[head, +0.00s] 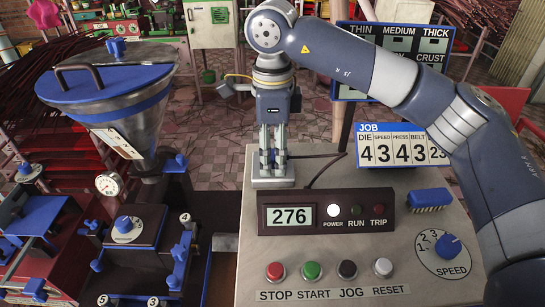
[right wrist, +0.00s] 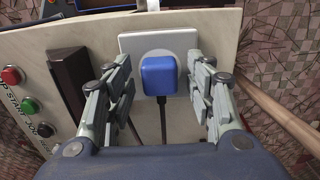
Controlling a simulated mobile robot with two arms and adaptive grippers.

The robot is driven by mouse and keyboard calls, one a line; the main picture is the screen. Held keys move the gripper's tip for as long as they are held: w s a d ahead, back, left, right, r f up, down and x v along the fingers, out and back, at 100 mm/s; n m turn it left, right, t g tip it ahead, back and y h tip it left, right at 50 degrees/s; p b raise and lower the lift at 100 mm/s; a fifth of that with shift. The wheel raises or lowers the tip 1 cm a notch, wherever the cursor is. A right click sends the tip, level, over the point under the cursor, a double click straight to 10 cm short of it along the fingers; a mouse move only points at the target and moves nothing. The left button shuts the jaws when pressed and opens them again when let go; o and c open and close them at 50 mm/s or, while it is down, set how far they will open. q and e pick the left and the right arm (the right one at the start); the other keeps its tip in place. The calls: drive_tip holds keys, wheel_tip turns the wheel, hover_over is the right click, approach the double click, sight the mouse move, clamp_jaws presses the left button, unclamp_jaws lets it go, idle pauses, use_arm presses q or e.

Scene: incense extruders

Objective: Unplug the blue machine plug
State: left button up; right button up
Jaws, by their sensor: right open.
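The blue plug (right wrist: 158,75) sits in a white socket plate (right wrist: 130,46) in the right wrist view, with its black cord (right wrist: 163,122) running down from it. My right gripper (right wrist: 158,85) is open, with one finger on either side of the plug and a visible gap on both sides. In the head view my right gripper (head: 273,160) points down at the back left of the beige control panel, over the socket plate (head: 272,183). There it hides the plug, and a dark cord (head: 318,157) comes out to its right. My left gripper is not in view.
The panel (head: 350,250) carries a display box (head: 331,217), several push buttons (head: 311,270), a speed knob (head: 447,247) and a blue brush-like block (head: 429,199). A blue-lidded hopper machine (head: 125,85) stands at left. Number signs (head: 403,145) stand behind the panel.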

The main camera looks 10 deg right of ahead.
sight(273, 153)
clamp_jaws()
drive_tip(key=shift+r, duration=0.1)
drive_tip(key=shift+r+p, duration=1.8)
drive_tip(key=shift+r, duration=1.15)
